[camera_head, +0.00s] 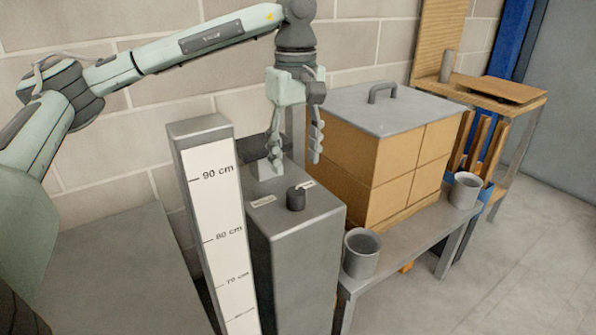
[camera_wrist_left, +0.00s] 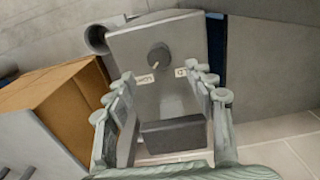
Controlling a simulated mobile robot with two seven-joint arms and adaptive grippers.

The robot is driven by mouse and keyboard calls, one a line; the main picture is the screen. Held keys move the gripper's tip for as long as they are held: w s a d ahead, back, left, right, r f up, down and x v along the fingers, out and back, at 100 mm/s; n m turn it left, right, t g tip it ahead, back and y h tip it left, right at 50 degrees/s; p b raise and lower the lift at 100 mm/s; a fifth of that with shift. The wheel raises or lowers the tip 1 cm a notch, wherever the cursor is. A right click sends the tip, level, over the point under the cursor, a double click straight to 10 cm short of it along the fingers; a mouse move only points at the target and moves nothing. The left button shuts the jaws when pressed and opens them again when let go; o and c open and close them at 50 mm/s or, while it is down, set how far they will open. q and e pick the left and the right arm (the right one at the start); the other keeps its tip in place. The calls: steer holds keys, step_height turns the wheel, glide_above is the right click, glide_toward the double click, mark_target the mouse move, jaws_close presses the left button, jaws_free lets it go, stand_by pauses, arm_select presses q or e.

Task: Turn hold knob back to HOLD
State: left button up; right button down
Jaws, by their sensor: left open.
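The hold knob (camera_head: 296,198) is a small dark knob on top of a grey metal cabinet (camera_head: 300,262). My right gripper is out of view.
A post with a centimetre scale (camera_head: 215,215) stands close left of the cabinet. To the right, a lidded carton stack (camera_head: 365,190) and two grey cups (camera_head: 361,253) (camera_head: 465,190) stand on a bench (camera_head: 405,245). A dark block (camera_wrist_left: 172,134) shows between my fingers in the wrist view.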

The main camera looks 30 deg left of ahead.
mark_target(296, 191)
arm_select(q)
steer(key=shift+w+a+f, duration=0.1)
steer(key=shift+w, duration=0.05)
step_height(296, 191, down, 7)
steer(key=shift+r, duration=0.15)
steer(key=shift+f, duration=0.35)
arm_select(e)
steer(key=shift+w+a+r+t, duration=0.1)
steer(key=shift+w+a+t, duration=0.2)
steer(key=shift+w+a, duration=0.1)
arm_select(q)
steer(key=shift+c, duration=0.6)
steer(key=c, duration=1)
steer(key=shift+c, duration=0.2)
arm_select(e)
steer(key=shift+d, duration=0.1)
